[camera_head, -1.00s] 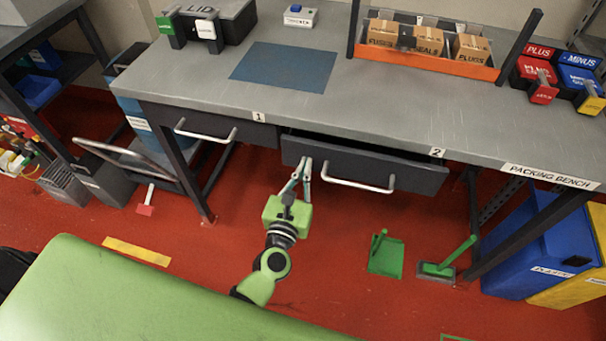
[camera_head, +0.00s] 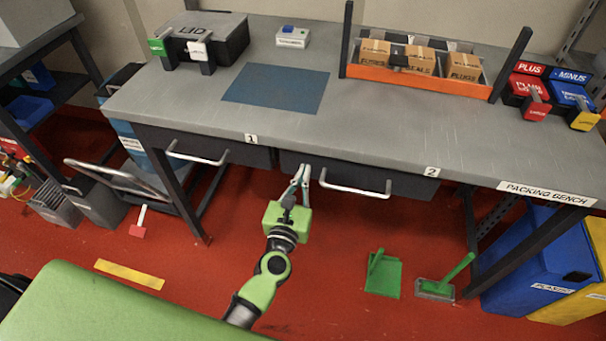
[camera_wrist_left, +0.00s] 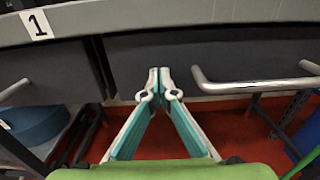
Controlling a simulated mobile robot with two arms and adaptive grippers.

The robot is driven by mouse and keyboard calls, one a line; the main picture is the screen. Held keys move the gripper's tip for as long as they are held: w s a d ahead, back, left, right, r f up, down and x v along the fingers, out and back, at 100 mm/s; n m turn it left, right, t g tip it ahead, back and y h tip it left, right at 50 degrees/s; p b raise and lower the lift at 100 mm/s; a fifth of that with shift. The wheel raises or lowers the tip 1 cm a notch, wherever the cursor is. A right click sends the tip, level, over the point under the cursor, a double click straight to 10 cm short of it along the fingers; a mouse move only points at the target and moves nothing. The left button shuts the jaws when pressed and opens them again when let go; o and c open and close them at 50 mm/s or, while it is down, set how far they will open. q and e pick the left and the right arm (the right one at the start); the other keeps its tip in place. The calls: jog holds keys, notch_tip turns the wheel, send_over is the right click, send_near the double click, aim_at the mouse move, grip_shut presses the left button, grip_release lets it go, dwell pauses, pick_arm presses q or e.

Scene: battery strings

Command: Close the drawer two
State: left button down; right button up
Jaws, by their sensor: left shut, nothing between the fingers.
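Drawer two (camera_head: 405,188) is the dark drawer under the bench, below the label 2 (camera_head: 432,171). Its front now sits under the bench edge, about level with drawer one (camera_head: 240,154), with no open gap showing. Its pale bar handle (camera_head: 355,189) is also in the left wrist view (camera_wrist_left: 250,87). My left gripper (camera_head: 301,168) is shut and empty, its tips at the left part of the drawer front, left of the handle. In the left wrist view the fingertips (camera_wrist_left: 159,75) meet in front of the dark front; contact is hard to tell. My right gripper is not in view.
The packing bench (camera_head: 400,125) carries a lidded box (camera_head: 225,40), a blue mat (camera_head: 275,88) and an orange bin of cartons (camera_head: 420,80). A green dustpan (camera_head: 383,278) and brush (camera_head: 440,285) are on the red floor. Blue and yellow bins (camera_head: 520,260) stand right.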

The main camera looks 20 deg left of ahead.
pick_arm(q)
jog(key=s, duration=1.2)
jog(key=shift+d, duration=0.2)
jog(key=s+f+m+g+h+p, duration=0.1)
jog(key=s+f+m+g, duration=0.2)
jog(key=f+m, duration=0.55)
jog(key=s+d+f+m+g+h, duration=0.1)
jog(key=s+f+m+g, duration=0.15)
jog(key=f+m, duration=0.6)
jog(key=s+f+m+g+h+p, duration=0.15)
jog(key=s+f+m, duration=0.3)
jog(key=f, duration=0.85)
jog(key=s+a+f+m+g+y, duration=0.1)
jog(key=s+a+f+m+g, duration=0.2)
jog(key=s+f+m, duration=0.2)
jog(key=s+a+f+m+g+y, duration=0.1)
jog(key=s+a+f+m+g, duration=0.2)
jog(key=s, duration=0.9)
jog(key=s+a+f+m+g+y, duration=0.1)
jog(key=s+a+f+m+g, duration=0.3)
jog(key=s+f+m, duration=0.4)
jog(key=shift+s+f+m, duration=0.4)
jog(key=shift+f+m, duration=0.25)
